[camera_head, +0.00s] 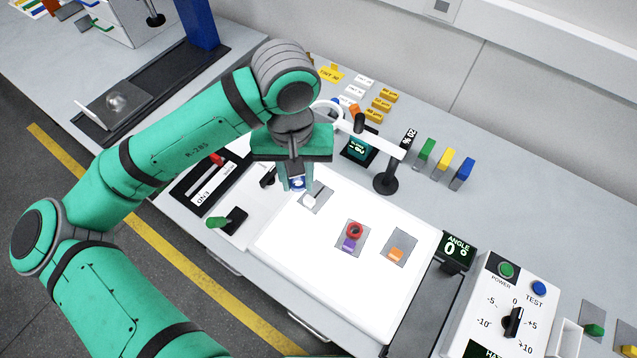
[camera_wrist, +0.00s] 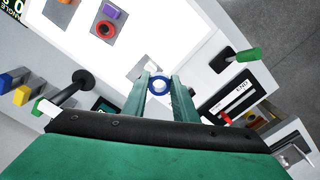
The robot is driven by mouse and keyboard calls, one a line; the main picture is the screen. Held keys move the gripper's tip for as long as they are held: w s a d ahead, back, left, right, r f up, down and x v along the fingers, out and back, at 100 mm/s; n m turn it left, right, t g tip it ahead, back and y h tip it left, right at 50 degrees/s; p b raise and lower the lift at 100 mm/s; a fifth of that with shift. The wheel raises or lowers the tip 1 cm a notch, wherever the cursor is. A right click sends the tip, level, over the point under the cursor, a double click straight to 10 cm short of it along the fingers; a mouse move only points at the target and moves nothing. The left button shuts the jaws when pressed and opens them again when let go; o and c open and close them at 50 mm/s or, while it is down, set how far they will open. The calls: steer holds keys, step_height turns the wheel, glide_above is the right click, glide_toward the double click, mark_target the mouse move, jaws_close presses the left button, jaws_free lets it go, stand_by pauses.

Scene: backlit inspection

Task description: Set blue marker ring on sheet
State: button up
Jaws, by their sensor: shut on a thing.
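My gripper (camera_head: 296,187) is shut on the blue marker ring (camera_head: 298,183), which hangs low between the fingers. In the wrist view the ring (camera_wrist: 160,85) shows as a blue circle with a pale centre between the fingertips (camera_wrist: 159,80). Below is a bright white lit panel (camera_head: 300,270). Small grey sheets lie on it. The nearest grey sheet (camera_head: 321,199) carries a white block (camera_head: 309,201), just right of my gripper. The middle sheet (camera_head: 345,228) bears a red ring (camera_head: 355,230) and a purple block (camera_head: 349,245). The right sheet (camera_head: 404,239) bears an orange block (camera_head: 396,254).
A black-based lamp post (camera_head: 386,180) stands behind the panel. A green-handled lever (camera_head: 218,222) is at its left. An angle display (camera_head: 456,248) and a control box (camera_head: 510,310) stand right. The panel's front part is bare.

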glide_above(319, 195)
step_height(319, 195, down, 6)
steer(key=shift+s+a+r, duration=0.1)
steer(key=shift+a+r, duration=0.05)
steer(key=shift+w+f, duration=0.2)
steer(key=shift+f, duration=1.65)
steer(key=shift+f, duration=0.2)
steer(key=o, duration=1)
steer(key=shift+w, duration=0.1)
steer(key=shift+c, duration=0.2)
steer(key=shift+o, duration=0.5)
step_height(319, 195, up, 12)
steer(key=shift+r, duration=0.25)
